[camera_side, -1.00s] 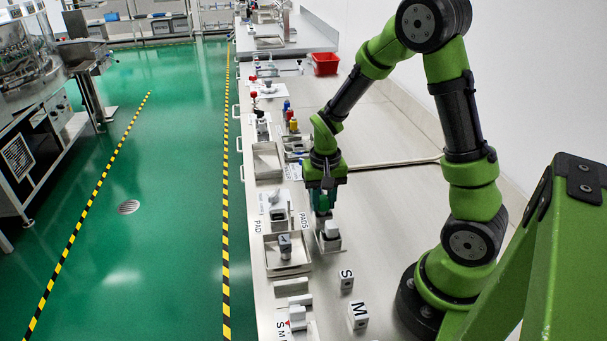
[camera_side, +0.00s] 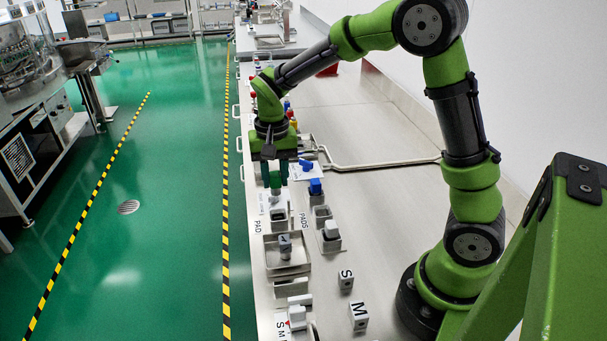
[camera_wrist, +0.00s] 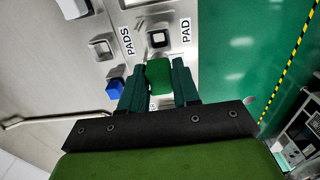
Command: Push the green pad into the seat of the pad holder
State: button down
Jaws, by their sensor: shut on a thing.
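My gripper (camera_side: 275,180) is shut on the green pad (camera_wrist: 158,76), which sits between the two dark green fingers in the wrist view. The pad holder (camera_side: 278,214), with a dark square seat, stands beside the PAD label, just below the pad in the picture. In the wrist view the pad holder (camera_wrist: 158,39) lies beyond the pad's far edge. The pad appears above the holder and a little short of it; the exact gap cannot be told.
A blue pad (camera_side: 315,187) and an empty grey socket (camera_side: 322,212) stand right of the gripper by the PADS label. A white pad (camera_side: 331,228) sits nearer in that row. A metal tray (camera_side: 269,268) holds a grey block. A bent metal bar (camera_side: 380,164) crosses the bench.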

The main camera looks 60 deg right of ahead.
aim_at(277, 194)
jog(key=shift+s+f, duration=0.1)
jog(key=shift+f, duration=3.65)
jog(key=shift+f, duration=0.55)
jog(key=c, duration=0.7)
grip_release()
jog(key=shift+c, duration=0.2)
